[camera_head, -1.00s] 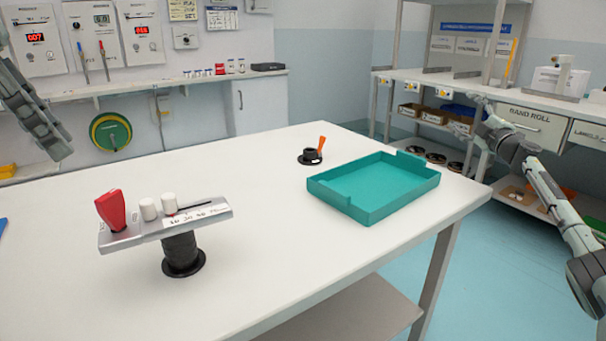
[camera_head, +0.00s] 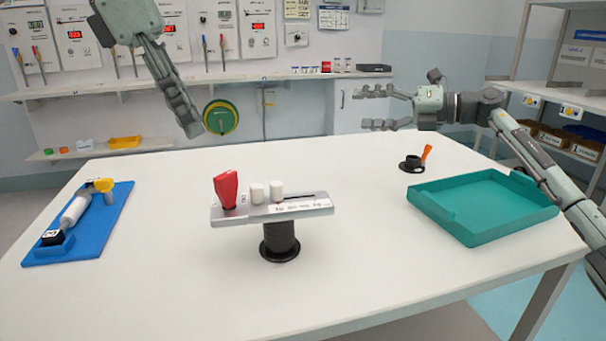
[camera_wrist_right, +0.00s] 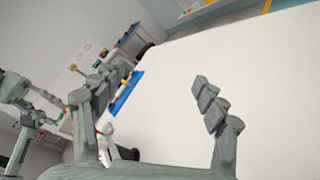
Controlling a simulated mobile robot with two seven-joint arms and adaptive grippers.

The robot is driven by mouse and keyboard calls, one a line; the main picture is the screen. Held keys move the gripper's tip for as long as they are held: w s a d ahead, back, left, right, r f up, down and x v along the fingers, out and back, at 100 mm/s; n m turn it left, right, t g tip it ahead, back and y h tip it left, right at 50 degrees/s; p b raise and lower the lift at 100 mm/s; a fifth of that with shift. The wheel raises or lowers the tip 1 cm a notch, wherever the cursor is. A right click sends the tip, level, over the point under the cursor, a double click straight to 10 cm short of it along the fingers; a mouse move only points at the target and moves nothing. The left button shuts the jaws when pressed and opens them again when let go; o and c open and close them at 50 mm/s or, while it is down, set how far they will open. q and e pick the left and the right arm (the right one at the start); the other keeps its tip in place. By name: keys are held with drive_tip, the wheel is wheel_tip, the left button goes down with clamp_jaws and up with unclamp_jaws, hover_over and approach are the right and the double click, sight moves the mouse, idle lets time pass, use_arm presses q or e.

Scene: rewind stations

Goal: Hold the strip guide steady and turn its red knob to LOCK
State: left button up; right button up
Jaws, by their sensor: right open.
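The strip guide (camera_head: 300,206) is a silver bar with a printed label and a slot, on a black round stand in the middle of the white table. Its red knob (camera_head: 227,189) stands upright at the bar's left end, beside two white rollers. My left gripper (camera_head: 188,122) hangs above the table's far side, up and left of the guide; its fingers overlap, hiding its opening. My right gripper (camera_head: 372,108) is open and empty beyond the guide, up and to the right, apart from it. Its spread fingers also show in the right wrist view (camera_wrist_right: 152,95).
A blue mat (camera_head: 112,222) with a roller and a yellow-handled tool lies at the left. A teal tray (camera_head: 490,203) sits at the right, near a black holder with an orange piece (camera_head: 413,163). The table (camera_head: 180,290) is clear around the guide.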

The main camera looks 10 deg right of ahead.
drive_tip(key=s+a+n+g, duration=0.4)
drive_tip(key=a+n, duration=0.1)
drive_tip(key=a, duration=0.5)
drive_tip(key=n+g+h, duration=0.6)
drive_tip(key=n+h, duration=0.2)
drive_tip(key=n, duration=0.2)
hover_over(303, 201)
drive_tip(key=w+a, duration=0.3)
drive_tip(key=w, duration=0.1)
wheel_tip(303, 201, down, 4)
drive_tip(key=s+n+h, duration=0.1)
drive_tip(key=s+d+n+h, duration=0.1)
drive_tip(key=h, duration=0.1)
drive_tip(key=s+d+f+h, duration=0.1)
drive_tip(key=shift+s+d+n+h, duration=0.2)
drive_tip(key=shift+s+n+h, duration=0.1)
drive_tip(key=shift+s+n, duration=0.1)
drive_tip(key=shift+s+d+f+h, duration=0.1)
drive_tip(key=shift+d+h, duration=0.1)
drive_tip(key=shift+h, duration=0.1)
drive_tip(key=shift+f, duration=3.8)
drive_tip(key=c, duration=1.6)
